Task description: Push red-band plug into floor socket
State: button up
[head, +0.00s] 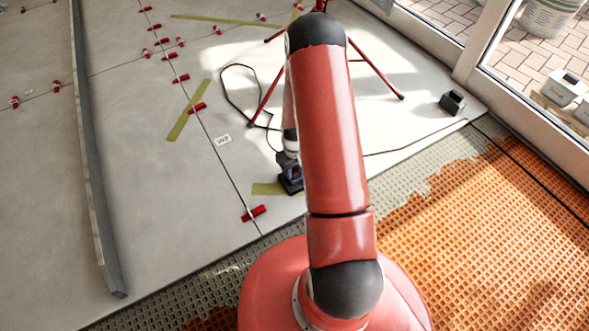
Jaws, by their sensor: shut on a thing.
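My gripper (289,163) is low over the grey floor, left of my red arm and partly hidden by it. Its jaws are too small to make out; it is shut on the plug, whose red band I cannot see. A dark block (291,185), which looks like the floor socket, is directly below it on the floor. I cannot tell whether plug and socket touch. A thin black cable (229,98) loops from near the red tripod towards my gripper.
A red tripod (384,80) stands behind my arm. Another dark box (453,102) sits near the door frame. Red levelling clips (254,213) line the tile joints. A long grey bar (92,170) lies at left. Orange matting (490,230) borders the tiles at right.

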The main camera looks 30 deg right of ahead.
jog(key=shift+f, duration=0.25)
dwell(0.3)
jog(key=o, duration=1.1)
jog(key=shift+c, duration=0.2)
notch_tip(320, 180, up, 8)
jog(key=shift+f+p, duration=0.1)
jog(key=shift+p, duration=0.75)
